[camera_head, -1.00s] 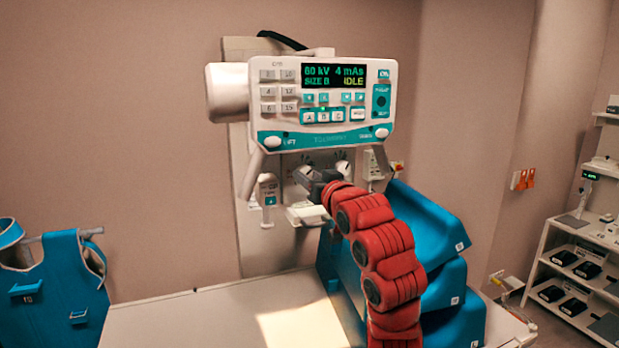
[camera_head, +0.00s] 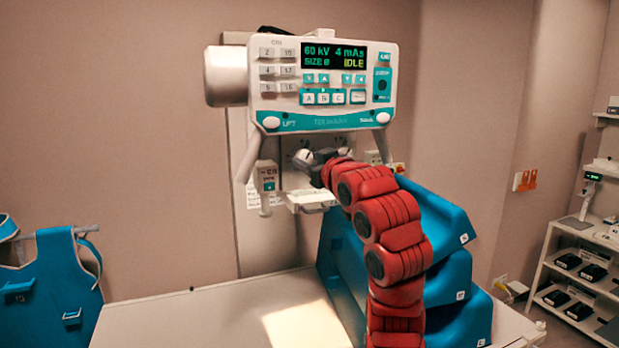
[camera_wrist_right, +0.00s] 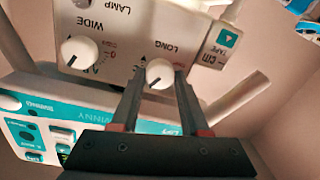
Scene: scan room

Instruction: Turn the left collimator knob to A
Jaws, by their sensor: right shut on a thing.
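The collimator face in the right wrist view, upside down, carries two white knobs. The knob marked LONG (camera_wrist_right: 160,73) sits between my right gripper's fingers (camera_wrist_right: 161,84), which are shut on it; its dark pointer line slants to the picture's lower left. The knob marked WIDE (camera_wrist_right: 78,52) stands free beside it. In the head view the LONG knob (camera_head: 303,156) is the left one, partly covered by my right gripper (camera_head: 312,165). The scale marks around the held knob are largely hidden. My left gripper is not in view.
The control panel (camera_head: 320,119) hangs just above the collimator, its display reading IDLE. A tape holder (camera_head: 267,178) is at left of the collimator. Blue stepped wedges (camera_head: 433,215) stand beside my arm on the white table (camera_head: 215,318). The table's left part is clear.

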